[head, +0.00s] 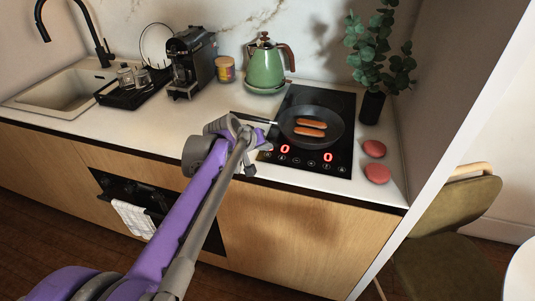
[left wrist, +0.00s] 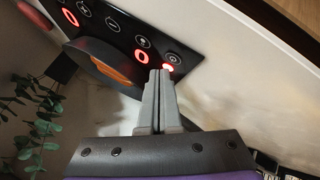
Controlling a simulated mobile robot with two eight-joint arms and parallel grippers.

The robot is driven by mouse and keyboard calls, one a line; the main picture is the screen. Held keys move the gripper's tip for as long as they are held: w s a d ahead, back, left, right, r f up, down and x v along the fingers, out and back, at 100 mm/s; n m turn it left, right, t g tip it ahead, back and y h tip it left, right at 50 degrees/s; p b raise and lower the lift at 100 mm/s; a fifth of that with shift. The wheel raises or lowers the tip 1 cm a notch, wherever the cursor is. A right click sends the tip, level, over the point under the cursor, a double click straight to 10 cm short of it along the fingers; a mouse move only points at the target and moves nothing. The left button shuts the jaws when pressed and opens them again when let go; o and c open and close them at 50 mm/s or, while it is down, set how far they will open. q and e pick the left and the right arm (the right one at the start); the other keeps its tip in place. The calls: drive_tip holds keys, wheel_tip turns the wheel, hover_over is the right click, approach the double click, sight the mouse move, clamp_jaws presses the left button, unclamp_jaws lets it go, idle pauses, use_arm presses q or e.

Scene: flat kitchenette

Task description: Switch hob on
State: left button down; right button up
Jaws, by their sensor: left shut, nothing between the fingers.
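The black hob (head: 341,160) is set in the worktop, its front control strip showing two red "0" digits. In the left wrist view the strip (left wrist: 112,28) shows two red zeros, several touch icons and a power icon (left wrist: 172,57) at its end. My left gripper (head: 266,147) is at the hob's front left corner, shut and empty. In the left wrist view its closed fingertips (left wrist: 159,73) are right beside the power icon, with a small red glow at the tips. Whether they touch the glass I cannot tell. My right gripper is not in view.
A dark pan (head: 335,138) with two sausages stands on the hob, handle pointing left behind my gripper. A green kettle (head: 265,68), a plant (head: 372,105) and two red round objects (head: 376,173) stand around the hob. The worktop left of my gripper is clear.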

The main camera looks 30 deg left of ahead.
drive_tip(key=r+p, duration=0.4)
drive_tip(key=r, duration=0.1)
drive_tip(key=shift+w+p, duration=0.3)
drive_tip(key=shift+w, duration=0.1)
